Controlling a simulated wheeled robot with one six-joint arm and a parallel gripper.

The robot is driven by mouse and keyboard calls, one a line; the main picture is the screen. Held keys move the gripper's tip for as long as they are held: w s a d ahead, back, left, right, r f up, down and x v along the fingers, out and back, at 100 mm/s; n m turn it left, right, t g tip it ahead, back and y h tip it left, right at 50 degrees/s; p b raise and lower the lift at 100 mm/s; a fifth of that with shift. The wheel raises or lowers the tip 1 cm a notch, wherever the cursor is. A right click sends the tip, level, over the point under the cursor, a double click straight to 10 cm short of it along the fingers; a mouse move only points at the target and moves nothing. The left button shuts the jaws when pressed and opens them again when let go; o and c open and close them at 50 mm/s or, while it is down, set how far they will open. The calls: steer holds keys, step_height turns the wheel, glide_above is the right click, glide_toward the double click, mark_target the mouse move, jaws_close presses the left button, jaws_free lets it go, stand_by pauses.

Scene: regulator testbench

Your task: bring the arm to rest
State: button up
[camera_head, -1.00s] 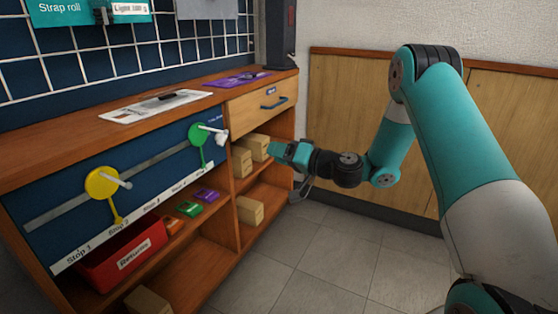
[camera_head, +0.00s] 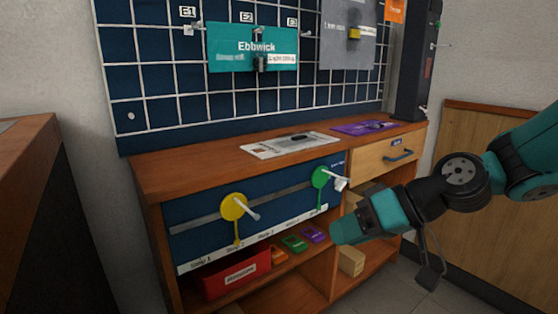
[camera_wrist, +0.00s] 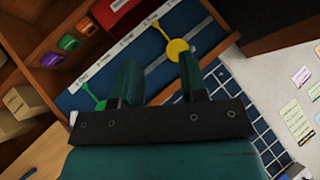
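My gripper (camera_head: 350,230) reaches in from the right in the head view, pointing left in front of the bench's open shelves. In the wrist view my gripper (camera_wrist: 158,80) shows two teal fingers spread apart with nothing between them, so it is open and empty. The bench front carries a blue panel with a yellow regulator knob (camera_head: 234,208) and a green one (camera_head: 320,178), each with a pale handle. The yellow knob (camera_wrist: 178,47) also shows beyond the fingers in the wrist view. My gripper appears clear of both knobs.
The wooden bench top (camera_head: 205,167) holds papers. Below are a red bin (camera_head: 237,274), small coloured blocks (camera_head: 294,243) and cardboard boxes (camera_head: 351,261). A drawer (camera_head: 385,158) is closed. A wire grid (camera_head: 160,85) rises behind. Another wooden unit (camera_head: 40,190) stands at left.

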steer(key=s+d+r+g+h+p, duration=0.25)
steer(key=s+h, duration=0.35)
steer(key=s, duration=1.3)
step_height(320, 180, up, 38)
steer(key=p, duration=3.6)
steer(key=shift+w+d+f+n+p, duration=0.15)
steer(key=shift+w+d+n+p, duration=0.15)
steer(key=shift+w+d, duration=0.15)
steer(key=shift+g, duration=0.25)
